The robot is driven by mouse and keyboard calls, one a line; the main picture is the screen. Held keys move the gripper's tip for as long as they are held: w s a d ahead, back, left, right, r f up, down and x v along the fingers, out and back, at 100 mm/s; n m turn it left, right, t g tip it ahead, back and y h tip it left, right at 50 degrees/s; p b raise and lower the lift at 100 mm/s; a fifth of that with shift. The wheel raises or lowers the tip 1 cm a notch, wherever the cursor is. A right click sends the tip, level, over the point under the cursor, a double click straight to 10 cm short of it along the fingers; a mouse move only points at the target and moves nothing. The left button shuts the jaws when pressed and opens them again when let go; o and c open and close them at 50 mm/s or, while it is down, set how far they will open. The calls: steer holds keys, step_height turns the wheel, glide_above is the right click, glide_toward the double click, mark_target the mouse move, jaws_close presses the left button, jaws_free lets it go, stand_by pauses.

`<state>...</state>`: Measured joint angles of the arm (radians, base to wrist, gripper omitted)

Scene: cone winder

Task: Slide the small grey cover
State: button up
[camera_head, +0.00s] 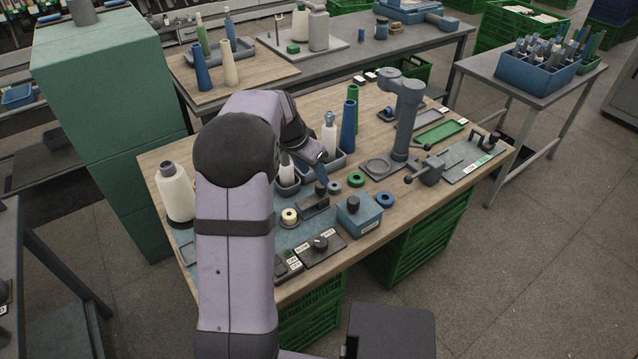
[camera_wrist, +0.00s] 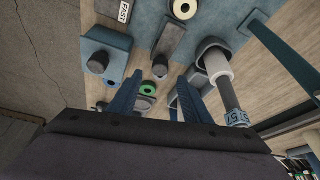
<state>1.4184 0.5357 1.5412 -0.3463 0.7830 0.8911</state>
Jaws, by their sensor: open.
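A small dark grey block with an upright round knob (camera_head: 313,204), which looks like the small grey cover, sits on the table in front of my gripper. In the wrist view this grey piece (camera_wrist: 170,37) lies beyond my fingertips, with its knob nearest them. My gripper (camera_head: 322,174) is above the table just behind the knob, partly hidden by my arm. In the wrist view my gripper (camera_wrist: 159,98) shows two blue fingers apart with nothing held between them. The fingers look apart from the knob; their exact height cannot be told.
A blue box with a dark knob (camera_head: 359,217) stands to the right, a dial plate (camera_head: 320,247) in front. A cream ring (camera_head: 289,216) and a green ring (camera_head: 356,180) lie nearby. A bottle (camera_head: 329,137) and a tall blue cone (camera_head: 348,126) stand behind. A label reads FAST (camera_wrist: 124,11).

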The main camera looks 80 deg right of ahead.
mark_target(320, 185)
steer(key=shift+p+x, duration=0.55)
steer(key=shift+x, duration=2.9)
